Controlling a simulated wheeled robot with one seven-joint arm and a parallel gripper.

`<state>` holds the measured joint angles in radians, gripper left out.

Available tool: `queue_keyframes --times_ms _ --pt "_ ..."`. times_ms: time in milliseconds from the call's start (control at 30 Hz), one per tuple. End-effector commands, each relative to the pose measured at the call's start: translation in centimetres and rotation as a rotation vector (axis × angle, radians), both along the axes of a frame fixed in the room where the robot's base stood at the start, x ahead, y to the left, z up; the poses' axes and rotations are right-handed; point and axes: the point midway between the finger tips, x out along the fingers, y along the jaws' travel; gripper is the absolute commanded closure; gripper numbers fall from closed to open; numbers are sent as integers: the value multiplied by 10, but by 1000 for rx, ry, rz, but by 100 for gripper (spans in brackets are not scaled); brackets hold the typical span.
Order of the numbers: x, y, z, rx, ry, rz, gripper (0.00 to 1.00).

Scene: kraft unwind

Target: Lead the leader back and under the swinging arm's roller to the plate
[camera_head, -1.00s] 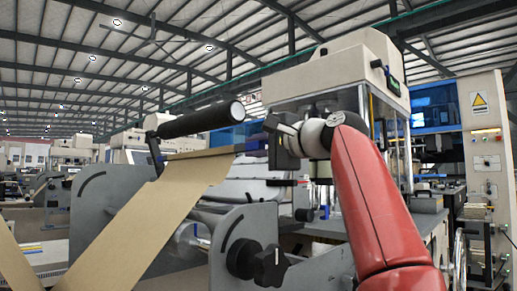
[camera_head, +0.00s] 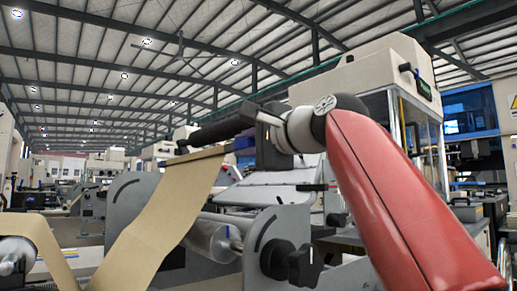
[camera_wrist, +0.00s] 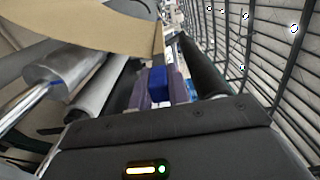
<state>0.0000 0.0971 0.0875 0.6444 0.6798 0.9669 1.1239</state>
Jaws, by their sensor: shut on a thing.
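The leader is a brown kraft web (camera_head: 165,215) rising from the lower left to a dark end bar held by my gripper (camera_head: 238,147). In the wrist view, the leader (camera_wrist: 90,25) comes in from the upper left, and a blue tab (camera_wrist: 158,84) sits between my gripper's purple fingers (camera_wrist: 161,90). The swinging arm's black roller (camera_head: 208,132) lies just above the leader's end; its right end is hidden behind my gripper. The roller (camera_wrist: 205,68) is right of the fingers in the wrist view. A pale plate (camera_head: 265,195) lies below my gripper.
A grey side frame (camera_head: 270,235) with a black knob (camera_head: 304,265) stands below my arm. Metal rollers (camera_head: 210,235) lie behind the leader, and one (camera_wrist: 62,62) shows at left in the wrist view. A cream machine cabinet (camera_head: 365,75) stands behind on the right.

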Motion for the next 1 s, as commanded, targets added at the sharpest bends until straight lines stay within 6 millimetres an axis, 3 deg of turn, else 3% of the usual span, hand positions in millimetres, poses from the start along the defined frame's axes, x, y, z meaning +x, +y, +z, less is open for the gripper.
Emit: queue_keyframes --times_ms 1000 --pt "-68 91 1 -1 -1 3 100"
